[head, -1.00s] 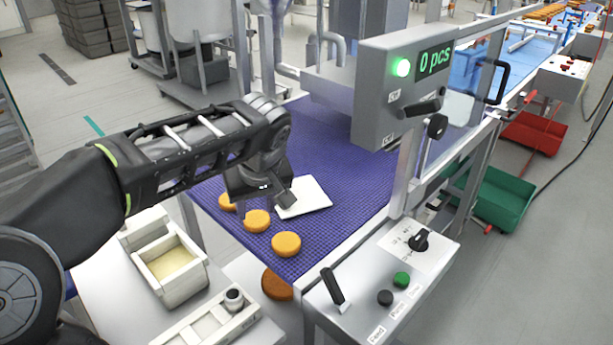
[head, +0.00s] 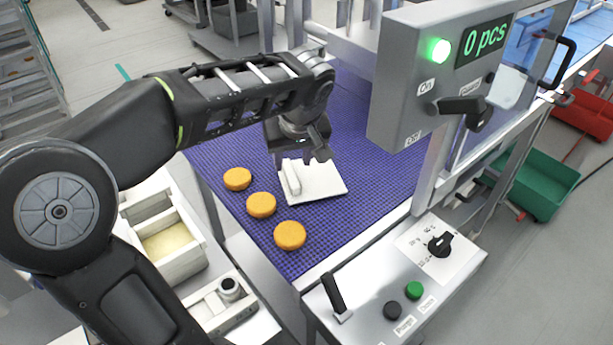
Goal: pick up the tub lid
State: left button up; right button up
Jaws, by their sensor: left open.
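The tub lid (head: 320,184) is a flat white square with a raised white bar along its left part. It lies on the blue mesh conveyor belt (head: 350,125), behind and to the right of the orange rounds. My left gripper (head: 298,158) is open and points down just over the far edge of the lid. Its fingers are partly hidden by the wrist, and I cannot tell whether they touch the lid. My right gripper is not in view.
Three orange rounds (head: 261,205) lie in a row along the belt's left edge. A grey control box (head: 430,75) reading 0 pcs stands right of the belt. A panel with knobs (head: 400,280) is in front. A white tub (head: 165,245) stands at the lower left.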

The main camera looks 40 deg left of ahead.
aim_at(291, 174)
pick_arm(q)
jog(key=shift+w+a+f, duration=0.1)
jog(key=shift+a+f, duration=0.05)
jog(key=shift+f, duration=0.2)
jog(key=shift+f, duration=0.1)
jog(key=shift+p+x, duration=0.5)
jog(key=shift+x, duration=2.05)
jog(key=shift+c, duration=0.3)
grip_shut()
